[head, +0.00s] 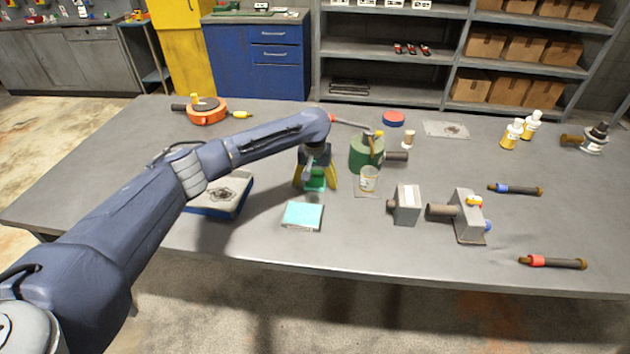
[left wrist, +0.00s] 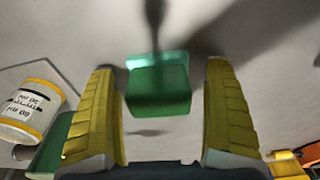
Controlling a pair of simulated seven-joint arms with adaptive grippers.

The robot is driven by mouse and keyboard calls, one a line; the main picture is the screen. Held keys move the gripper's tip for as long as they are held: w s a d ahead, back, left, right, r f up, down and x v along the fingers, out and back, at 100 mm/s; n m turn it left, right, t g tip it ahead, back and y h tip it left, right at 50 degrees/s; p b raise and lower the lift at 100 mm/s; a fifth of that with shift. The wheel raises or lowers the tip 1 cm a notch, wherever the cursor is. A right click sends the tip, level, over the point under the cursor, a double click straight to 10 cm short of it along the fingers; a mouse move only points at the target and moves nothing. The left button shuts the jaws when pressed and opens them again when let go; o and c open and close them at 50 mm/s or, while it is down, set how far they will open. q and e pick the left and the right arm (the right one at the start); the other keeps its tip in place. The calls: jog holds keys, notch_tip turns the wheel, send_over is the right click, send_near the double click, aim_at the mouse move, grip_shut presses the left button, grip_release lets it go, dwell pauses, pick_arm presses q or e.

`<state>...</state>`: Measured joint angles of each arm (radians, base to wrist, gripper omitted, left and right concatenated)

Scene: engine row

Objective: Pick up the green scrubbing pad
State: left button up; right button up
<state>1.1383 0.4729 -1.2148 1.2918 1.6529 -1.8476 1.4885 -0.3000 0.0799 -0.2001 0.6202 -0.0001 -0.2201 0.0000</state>
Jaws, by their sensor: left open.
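The green scrubbing pad (head: 316,182) is on the grey table, partly hidden by my left gripper in the head view. In the left wrist view the green pad (left wrist: 158,84) shows as a block between the two yellow fingers, with a gap on each side. My left gripper (head: 316,184) is open and points down over the pad, its fingers on either side of it. It also shows in the left wrist view (left wrist: 163,125). I cannot tell how far the fingertips are above the table. My right gripper is not in view.
A green can (head: 366,153) and a small labelled jar (head: 368,179) stand close to the right of the gripper. A blue-edged box (head: 222,195) lies to the left, and a grey block (head: 407,205) to the right.

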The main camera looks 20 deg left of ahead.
aim_at(315, 172)
pick_arm(q)
jog(key=c, duration=1.4)
jog(key=shift+c, duration=0.2)
jog(key=shift+r, duration=0.15)
notch_tip(315, 172, up, 20)
jog(key=shift+f, duration=0.1)
jog(key=o, duration=0.6)
jog(key=c, duration=0.4)
jog(key=shift+c, duration=0.2)
